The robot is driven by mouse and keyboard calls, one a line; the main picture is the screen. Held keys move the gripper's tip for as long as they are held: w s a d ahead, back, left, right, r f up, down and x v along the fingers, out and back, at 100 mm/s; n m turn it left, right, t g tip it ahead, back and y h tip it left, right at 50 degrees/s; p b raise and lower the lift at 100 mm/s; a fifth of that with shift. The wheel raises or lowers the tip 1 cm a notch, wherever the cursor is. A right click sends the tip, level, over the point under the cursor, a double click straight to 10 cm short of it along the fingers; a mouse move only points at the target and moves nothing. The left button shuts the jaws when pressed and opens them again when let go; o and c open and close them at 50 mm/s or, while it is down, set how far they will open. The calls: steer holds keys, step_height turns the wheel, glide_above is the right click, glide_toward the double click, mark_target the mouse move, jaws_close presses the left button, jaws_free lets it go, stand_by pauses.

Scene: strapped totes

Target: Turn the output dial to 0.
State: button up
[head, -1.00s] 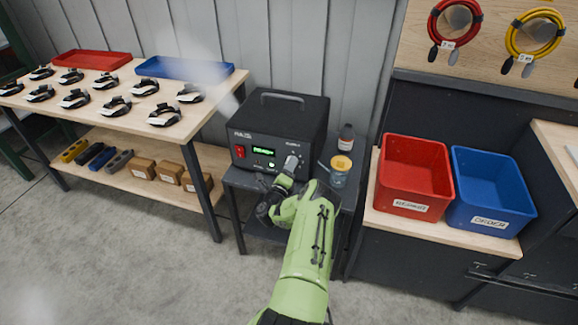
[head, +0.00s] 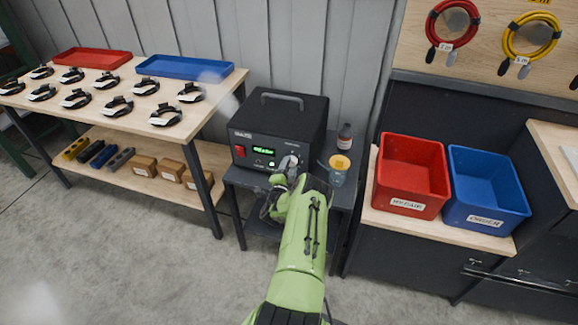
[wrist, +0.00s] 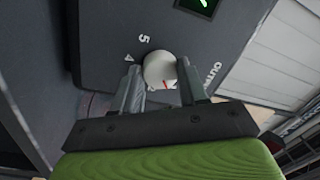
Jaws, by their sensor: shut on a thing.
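The black power supply box (head: 278,125) stands on a small dark stand and has a lit green display (head: 264,149) on its front. The output dial is a pale round knob (wrist: 160,70) with a red mark on it, on the box's front panel. A printed "5" shows beside it in the wrist view, with part of the word "OUTPUT". My gripper (wrist: 163,80) has one finger on each side of the dial and is shut on it. In the head view my gripper (head: 290,170) is at the lower right of the box's front and partly covers the dial.
A red switch (head: 240,151) is at the left of the panel. A bottle (head: 345,138) and a yellow-topped jar (head: 339,170) stand close to the right of my gripper. The strap table (head: 110,100) is at left; red (head: 412,175) and blue (head: 487,190) totes are at right.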

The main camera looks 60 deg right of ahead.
steer(key=shift+s+f+n+y+p, duration=0.15)
steer(key=shift+n+p, duration=0.55)
steer(key=shift+n, duration=1.85)
steer(key=shift+w+r+n+y+p, duration=0.15)
steer(key=shift+n+p, duration=0.55)
steer(key=shift+n, duration=1.85)
steer(key=shift+s+f, duration=0.1)
steer(key=shift+f, duration=0.05)
steer(key=o, duration=1.1)
steer(key=shift+c, duration=0.2)
steer(key=p+v, duration=0.4)
steer(key=v, duration=1.2)
steer(key=shift+p, duration=0.35)
steer(key=shift+s+d, duration=0.15)
